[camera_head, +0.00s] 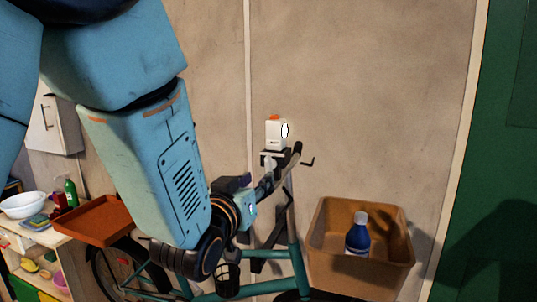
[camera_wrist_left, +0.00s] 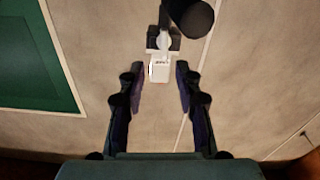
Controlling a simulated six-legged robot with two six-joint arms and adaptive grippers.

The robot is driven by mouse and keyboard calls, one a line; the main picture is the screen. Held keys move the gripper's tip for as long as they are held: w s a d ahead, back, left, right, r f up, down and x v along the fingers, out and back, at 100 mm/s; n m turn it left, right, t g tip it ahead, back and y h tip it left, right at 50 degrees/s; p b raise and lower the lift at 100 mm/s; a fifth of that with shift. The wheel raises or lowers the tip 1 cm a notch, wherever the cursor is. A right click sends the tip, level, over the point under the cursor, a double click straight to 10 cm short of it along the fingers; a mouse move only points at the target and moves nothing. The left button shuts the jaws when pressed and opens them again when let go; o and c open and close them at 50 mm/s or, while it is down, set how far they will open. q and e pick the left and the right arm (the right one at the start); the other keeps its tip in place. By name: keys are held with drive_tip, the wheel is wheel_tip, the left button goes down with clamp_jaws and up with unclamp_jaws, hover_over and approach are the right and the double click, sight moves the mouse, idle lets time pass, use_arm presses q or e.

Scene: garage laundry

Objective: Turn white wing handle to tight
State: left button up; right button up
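A small white box-shaped device (camera_head: 275,134) with an orange top sits on a dark clamp (camera_head: 270,159) above the bicycle. A white oval piece with a dark outline (camera_head: 285,130) shows on its right side; it may be the wing handle. My left gripper (camera_head: 262,190) is below and left of the device in the head view, partly hidden by my own wrist. In the left wrist view my left gripper (camera_wrist_left: 160,82) is open and empty. The white device (camera_wrist_left: 159,69) shows between its fingertips there, apparently beyond them; contact cannot be told. My right gripper is not in view.
The teal bicycle (camera_head: 262,286) stands below, with a dark handlebar grip near the clamp. A cardboard box (camera_head: 335,278) with a blue bottle (camera_head: 357,236) is at right. A brown tray (camera_head: 95,222) and shelf are at left. A wall (camera_head: 360,90) is behind; a green door (camera_head: 495,160) is far right.

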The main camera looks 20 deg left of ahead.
sight(267, 166)
use_arm(q)
drive_tip(key=w, duration=0.1)
drive_tip(key=w+a+p, duration=0.1)
drive_tip(key=w, duration=0.3)
drive_tip(key=shift+a, duration=0.35)
drive_tip(key=w, duration=0.1)
drive_tip(key=w+d+p, duration=0.1)
drive_tip(key=shift+w+d+r, duration=0.1)
drive_tip(key=shift+w+d, duration=0.15)
drive_tip(key=shift+w, duration=0.05)
drive_tip(key=shift+w+d, duration=0.15)
drive_tip(key=shift+d, duration=0.1)
drive_tip(key=shift+a, duration=0.7)
drive_tip(key=shift+c, duration=0.3)
drive_tip(key=shift+w, duration=0.1)
drive_tip(key=shift+c, duration=0.8)
drive_tip(key=shift+d, duration=0.55)
drive_tip(key=c, duration=0.4)
drive_tip(key=shift+a, duration=0.35)
clamp_jaws()
drive_tip(key=shift+d, duration=0.1)
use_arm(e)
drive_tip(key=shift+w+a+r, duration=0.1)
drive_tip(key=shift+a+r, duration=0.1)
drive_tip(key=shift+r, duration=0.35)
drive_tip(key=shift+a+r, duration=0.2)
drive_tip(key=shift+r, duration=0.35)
